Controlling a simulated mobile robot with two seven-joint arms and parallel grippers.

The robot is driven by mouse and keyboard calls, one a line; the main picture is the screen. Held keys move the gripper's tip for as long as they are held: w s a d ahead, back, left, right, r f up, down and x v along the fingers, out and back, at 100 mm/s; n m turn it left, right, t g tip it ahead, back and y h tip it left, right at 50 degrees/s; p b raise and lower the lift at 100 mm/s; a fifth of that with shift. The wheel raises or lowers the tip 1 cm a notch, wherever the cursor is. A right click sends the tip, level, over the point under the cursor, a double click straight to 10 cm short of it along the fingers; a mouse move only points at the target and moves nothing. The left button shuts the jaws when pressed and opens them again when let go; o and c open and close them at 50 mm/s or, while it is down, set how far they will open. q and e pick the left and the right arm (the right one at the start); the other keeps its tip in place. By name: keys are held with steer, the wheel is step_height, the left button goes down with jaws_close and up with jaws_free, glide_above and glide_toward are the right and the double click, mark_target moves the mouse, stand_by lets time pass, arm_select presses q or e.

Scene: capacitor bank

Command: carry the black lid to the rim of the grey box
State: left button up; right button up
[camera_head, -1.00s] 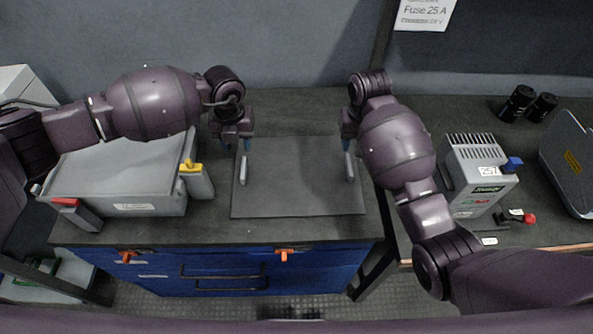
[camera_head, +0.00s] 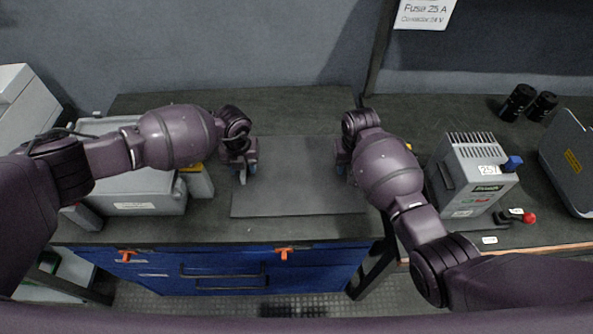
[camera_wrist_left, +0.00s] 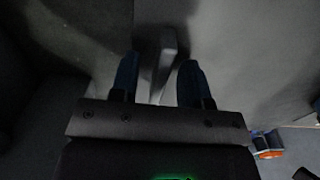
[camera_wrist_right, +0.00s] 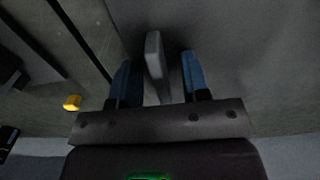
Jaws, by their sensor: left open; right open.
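The black lid (camera_head: 297,194) lies flat on the dark bench top, with a grey upright handle at each side. My left gripper (camera_head: 244,172) is at the lid's left handle. In the left wrist view the open fingers (camera_wrist_left: 157,80) stand on either side of that handle (camera_wrist_left: 167,45). My right gripper (camera_head: 344,166) is at the right handle. In the right wrist view its open fingers (camera_wrist_right: 156,78) straddle the handle (camera_wrist_right: 154,55). The grey box (camera_head: 135,200) stands left of the lid, partly hidden behind my left arm.
A grey device with a vented top (camera_head: 471,168) stands right of my right arm. Two black cylinders (camera_head: 528,103) and a grey case (camera_head: 570,160) are further right. Blue drawers (camera_head: 225,270) with orange latches are below the bench edge. The bench behind the lid is clear.

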arm_select(q)
jaws_close()
arm_select(e)
jaws_close()
arm_select(q)
steer(key=shift+r, duration=0.15)
arm_select(e)
steer(key=shift+r, duration=0.15)
